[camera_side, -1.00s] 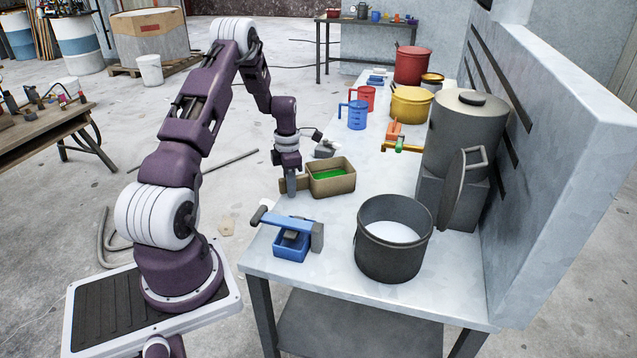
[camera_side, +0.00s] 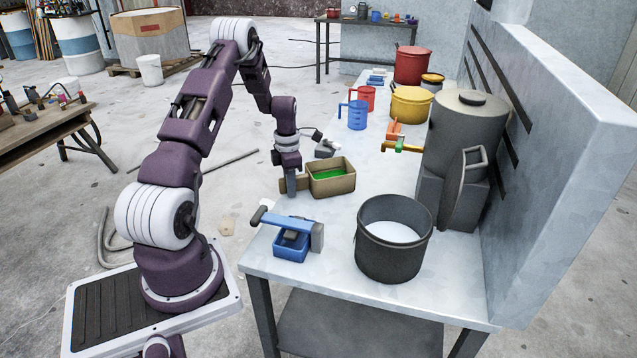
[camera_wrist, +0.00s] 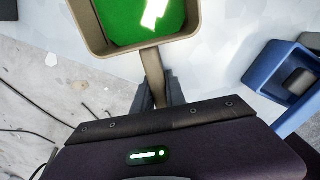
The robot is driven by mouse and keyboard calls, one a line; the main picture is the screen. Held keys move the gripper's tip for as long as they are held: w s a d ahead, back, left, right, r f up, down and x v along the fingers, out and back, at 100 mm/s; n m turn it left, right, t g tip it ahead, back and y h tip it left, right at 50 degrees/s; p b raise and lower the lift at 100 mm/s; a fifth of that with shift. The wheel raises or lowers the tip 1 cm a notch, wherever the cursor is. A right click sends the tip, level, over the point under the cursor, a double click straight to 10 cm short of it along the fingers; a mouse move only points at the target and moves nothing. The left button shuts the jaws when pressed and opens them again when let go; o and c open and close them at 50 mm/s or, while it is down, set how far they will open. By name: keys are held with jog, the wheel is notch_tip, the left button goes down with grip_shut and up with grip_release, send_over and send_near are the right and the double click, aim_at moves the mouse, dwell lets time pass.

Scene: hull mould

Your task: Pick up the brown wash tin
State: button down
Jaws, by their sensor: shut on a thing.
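The brown wash tin (camera_side: 333,186) is a tan, box-shaped vessel with green liquid inside and a flat handle on its left. It stands upright at the table's left edge, and I see no clear gap under it. My gripper (camera_side: 290,184) points down and is shut on the handle. In the wrist view the tin (camera_wrist: 88,22) is at the top, and its handle runs down between the two dark fingers of my gripper (camera_wrist: 160,94). The fingers hide part of the handle.
A blue box-shaped tin (camera_side: 291,248) with a long handle stands in front. A dark open pot (camera_side: 394,255) is at the front right. A grey urn (camera_side: 462,140) stands by the wall. Blue (camera_side: 357,116) and red (camera_side: 367,96) jugs are behind.

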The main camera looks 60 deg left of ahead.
dwell(0.4)
notch_tip(320, 180, up, 28)
jog(key=r, duration=0.1)
jog(key=w+d+m, duration=0.7)
jog(key=d+m, duration=0.4)
jog(key=m, duration=0.1)
notch_tip(320, 180, down, 11)
jog(key=d+r+t+y, duration=0.1)
jog(key=d+r+y, duration=0.4)
jog(key=r, duration=0.2)
jog(key=shift+s+d+r, duration=0.15)
jog(key=shift+s+d, duration=0.05)
jog(key=shift+d, duration=0.1)
jog(key=shift+r, duration=0.1)
jog(key=shift+d+r+y, duration=0.25)
jog(key=shift+r+y, duration=0.55)
dwell(0.7)
